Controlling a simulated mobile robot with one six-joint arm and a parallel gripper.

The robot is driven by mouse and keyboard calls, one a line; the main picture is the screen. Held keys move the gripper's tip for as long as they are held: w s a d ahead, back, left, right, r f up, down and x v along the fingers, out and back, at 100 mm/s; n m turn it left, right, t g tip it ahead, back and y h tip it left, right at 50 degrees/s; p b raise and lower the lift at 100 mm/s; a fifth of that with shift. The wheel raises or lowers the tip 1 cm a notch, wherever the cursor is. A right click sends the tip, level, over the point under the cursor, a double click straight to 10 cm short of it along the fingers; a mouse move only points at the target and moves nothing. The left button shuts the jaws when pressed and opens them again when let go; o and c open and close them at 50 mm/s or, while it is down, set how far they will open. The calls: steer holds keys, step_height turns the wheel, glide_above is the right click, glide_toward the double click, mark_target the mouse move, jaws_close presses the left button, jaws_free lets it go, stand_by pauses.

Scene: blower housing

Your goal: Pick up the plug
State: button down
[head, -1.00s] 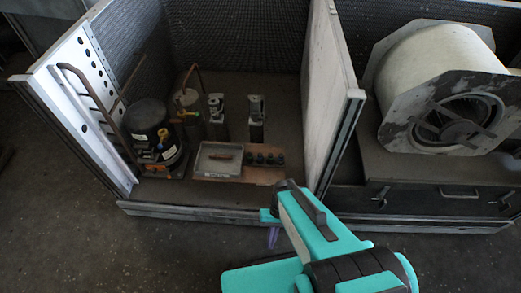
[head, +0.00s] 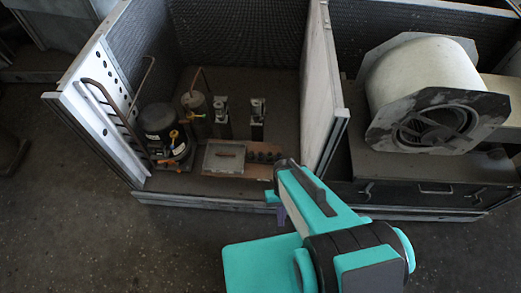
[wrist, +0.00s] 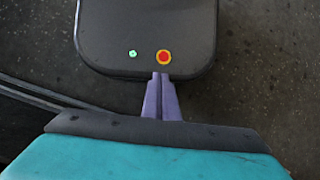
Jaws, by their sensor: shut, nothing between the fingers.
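A shallow grey tray (head: 210,167) lies on a brown board inside the left bay of the housing. A small thin brownish piece (head: 230,155) lies in it; it may be the plug, but it is too small to tell. A row of several small dark round pieces (head: 262,156) stands on the board right of the tray. My gripper (head: 281,216) is in front of the bay, right of and apart from the tray and these pieces. In the wrist view its purple fingers (wrist: 161,76) are together and hold nothing. Neither tray nor pieces show there.
A black compressor (head: 162,130) and copper pipes stand left of the tray. Two upright metal parts (head: 257,118) stand behind it. A divider wall (head: 325,125) and front sill (head: 195,202) bound the bay. A white blower (head: 425,75) sits right. The floor in front is clear.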

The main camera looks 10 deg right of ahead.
step_height(320, 180, up, 7)
steer(key=d+h+p, duration=0.1)
steer(key=p, duration=0.5)
steer(key=shift+s+d+f+n, duration=0.2)
steer(key=shift+s+d+n, duration=0.1)
